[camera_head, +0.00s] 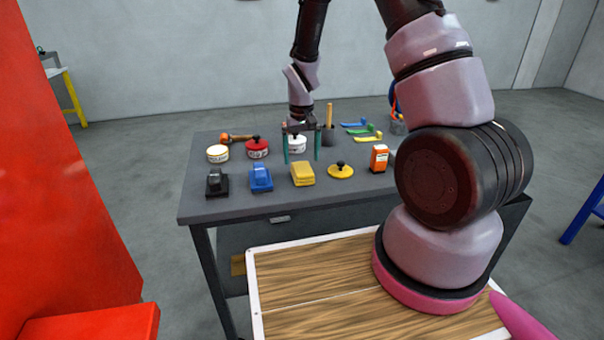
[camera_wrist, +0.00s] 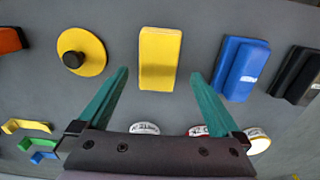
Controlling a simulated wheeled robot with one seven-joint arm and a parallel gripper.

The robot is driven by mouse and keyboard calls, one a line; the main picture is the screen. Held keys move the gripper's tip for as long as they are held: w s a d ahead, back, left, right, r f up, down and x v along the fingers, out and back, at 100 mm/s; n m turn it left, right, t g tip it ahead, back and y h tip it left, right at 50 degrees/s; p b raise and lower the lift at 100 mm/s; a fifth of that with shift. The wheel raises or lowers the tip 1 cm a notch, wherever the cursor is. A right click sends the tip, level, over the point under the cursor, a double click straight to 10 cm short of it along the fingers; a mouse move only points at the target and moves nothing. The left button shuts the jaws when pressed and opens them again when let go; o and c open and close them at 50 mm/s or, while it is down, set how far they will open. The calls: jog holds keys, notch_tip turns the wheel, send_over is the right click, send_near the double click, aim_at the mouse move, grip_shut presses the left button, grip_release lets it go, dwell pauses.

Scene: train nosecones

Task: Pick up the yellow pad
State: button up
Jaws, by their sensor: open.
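The yellow pad (camera_head: 302,173) is a block lying on the dark grey table, in the front row between a blue block and a round yellow disc. In the wrist view the yellow pad (camera_wrist: 160,58) is upper centre, in line with the gap between the fingers and beyond their tips. My gripper (camera_head: 301,155) is above the table, behind the pad in the head view. Its two green fingers are spread open and empty in the wrist view (camera_wrist: 160,82). The fingers do not appear to touch the pad.
Beside the pad are a blue block (camera_head: 261,178) and a yellow disc with a black knob (camera_head: 341,170). A black block (camera_head: 216,183) and an orange box (camera_head: 379,158) stand farther out. Behind are several tins, including a red one (camera_head: 257,148), and coloured brackets (camera_head: 363,130).

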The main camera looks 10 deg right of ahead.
aim_at(302, 168)
notch_tip(302, 168, down, 5)
jog(key=shift+f, duration=0.2)
jog(key=c, duration=1.3)
